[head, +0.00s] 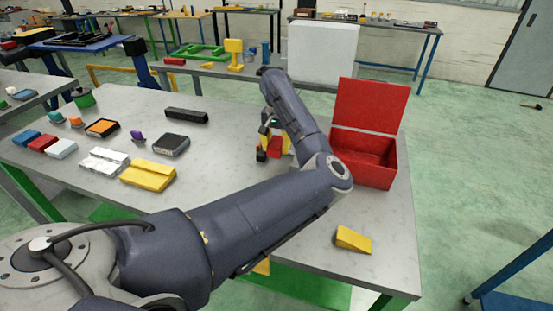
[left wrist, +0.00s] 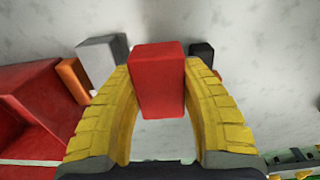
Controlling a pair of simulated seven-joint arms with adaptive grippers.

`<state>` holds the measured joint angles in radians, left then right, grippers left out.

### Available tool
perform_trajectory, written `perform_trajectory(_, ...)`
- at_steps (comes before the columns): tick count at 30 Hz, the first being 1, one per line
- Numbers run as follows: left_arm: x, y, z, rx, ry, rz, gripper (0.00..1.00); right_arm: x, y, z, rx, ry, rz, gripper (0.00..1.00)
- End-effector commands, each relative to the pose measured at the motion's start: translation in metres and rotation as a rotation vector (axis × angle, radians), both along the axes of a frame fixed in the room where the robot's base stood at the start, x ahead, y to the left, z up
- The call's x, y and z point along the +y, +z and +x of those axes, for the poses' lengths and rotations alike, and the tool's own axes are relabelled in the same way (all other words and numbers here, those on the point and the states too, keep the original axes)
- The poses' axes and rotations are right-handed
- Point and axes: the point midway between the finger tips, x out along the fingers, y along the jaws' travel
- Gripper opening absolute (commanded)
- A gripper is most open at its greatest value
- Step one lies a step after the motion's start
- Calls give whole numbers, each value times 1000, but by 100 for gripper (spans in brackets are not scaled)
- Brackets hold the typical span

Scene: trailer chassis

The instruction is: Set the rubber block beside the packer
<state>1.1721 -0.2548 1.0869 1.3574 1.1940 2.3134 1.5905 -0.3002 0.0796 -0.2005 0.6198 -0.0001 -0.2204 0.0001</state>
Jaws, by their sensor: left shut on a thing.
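My left gripper (head: 274,146) is low over the table, left of the open red box. In the left wrist view its yellow fingers (left wrist: 160,95) are shut on a red block (left wrist: 157,75), which also shows in the head view (head: 275,151). A grey block (left wrist: 100,58) and a small black block (left wrist: 203,52) lie beyond the fingertips, on either side of the red block. I cannot tell which pieces are the rubber block and the packer. A long black bar (head: 186,115) lies on the table to the left. My right gripper is not in view.
The red box (head: 362,162) has its lid up; its wall shows in the left wrist view (left wrist: 40,85), beside an orange piece (left wrist: 73,80). A yellow wedge (head: 353,239) lies near the front right. Yellow (head: 147,175) and silver (head: 104,161) pieces lie left. Mid-table is clear.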

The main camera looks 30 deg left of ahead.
Motion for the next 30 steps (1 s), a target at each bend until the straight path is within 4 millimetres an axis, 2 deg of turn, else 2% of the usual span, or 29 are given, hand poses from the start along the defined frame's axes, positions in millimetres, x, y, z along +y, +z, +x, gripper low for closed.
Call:
perform_trajectory(8,1,-15,0,0,0,2,7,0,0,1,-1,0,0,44)
perform_trajectory(18,0,-52,0,0,-1,1,7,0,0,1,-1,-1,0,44)
perform_trajectory(30,0,-56,0,-1,0,0,7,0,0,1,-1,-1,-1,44)
